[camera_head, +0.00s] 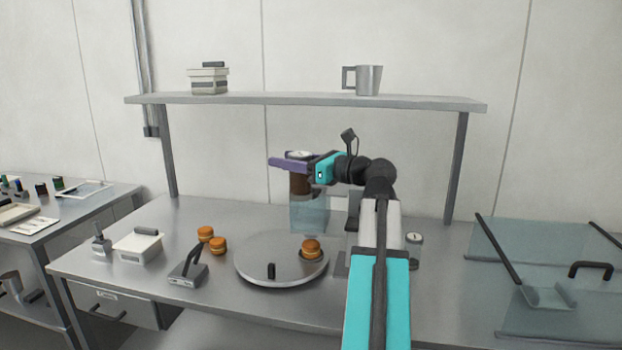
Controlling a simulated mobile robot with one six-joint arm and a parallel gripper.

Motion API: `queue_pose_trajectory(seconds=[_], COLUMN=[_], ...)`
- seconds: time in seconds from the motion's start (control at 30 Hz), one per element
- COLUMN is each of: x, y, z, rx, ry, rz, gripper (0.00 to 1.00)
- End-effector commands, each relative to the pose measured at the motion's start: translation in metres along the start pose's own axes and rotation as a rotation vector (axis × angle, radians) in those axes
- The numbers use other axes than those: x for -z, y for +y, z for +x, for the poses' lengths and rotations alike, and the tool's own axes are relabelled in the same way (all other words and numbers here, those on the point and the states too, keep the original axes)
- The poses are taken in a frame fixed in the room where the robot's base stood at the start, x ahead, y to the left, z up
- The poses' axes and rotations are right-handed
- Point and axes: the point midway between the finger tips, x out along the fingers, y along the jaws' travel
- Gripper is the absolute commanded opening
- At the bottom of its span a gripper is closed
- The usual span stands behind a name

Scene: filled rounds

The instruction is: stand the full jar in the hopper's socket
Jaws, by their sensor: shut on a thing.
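My gripper (284,162), with purple fingers, is shut on a jar (300,184) with dark brown contents and a pale round top. It holds the jar roughly upright, well above the back of the table. A clear bluish block (309,215) shows just below the jar; I cannot tell whether they touch. A grey machine (353,225), perhaps the hopper, stands right of the clear block and is partly hidden by my arm. I cannot make out its socket. A smaller round-topped container (414,242) stands right of my arm.
A round metal turntable (256,274) bears a filled round (311,248); two more rounds (212,240) lie left of it. A handled tool (187,274) and white box (138,246) stand further left.

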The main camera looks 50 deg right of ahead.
Motion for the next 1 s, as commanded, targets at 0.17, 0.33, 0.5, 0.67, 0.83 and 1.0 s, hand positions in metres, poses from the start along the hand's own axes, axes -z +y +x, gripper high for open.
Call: queue_pose_trajectory(seconds=[0.17, 0.33, 0.5, 0.67, 0.83, 1.0], x=[-0.037, -0.049, -0.051, -0.05, -0.051, -0.051], y=[-0.013, -0.017, -0.018, -0.018, -0.023, -0.04], z=[-0.027, -0.038, -0.04, -0.04, -0.036, -0.025], rx=[0.058, 0.082, 0.085, 0.084, 0.084, 0.084], ry=[-0.009, -0.011, -0.012, -0.012, -0.012, -0.012], rz=[-0.002, 0.001, 0.001, 0.002, 0.002, 0.004], gripper=[0.19, 0.19, 0.19, 0.19, 0.19, 0.19])
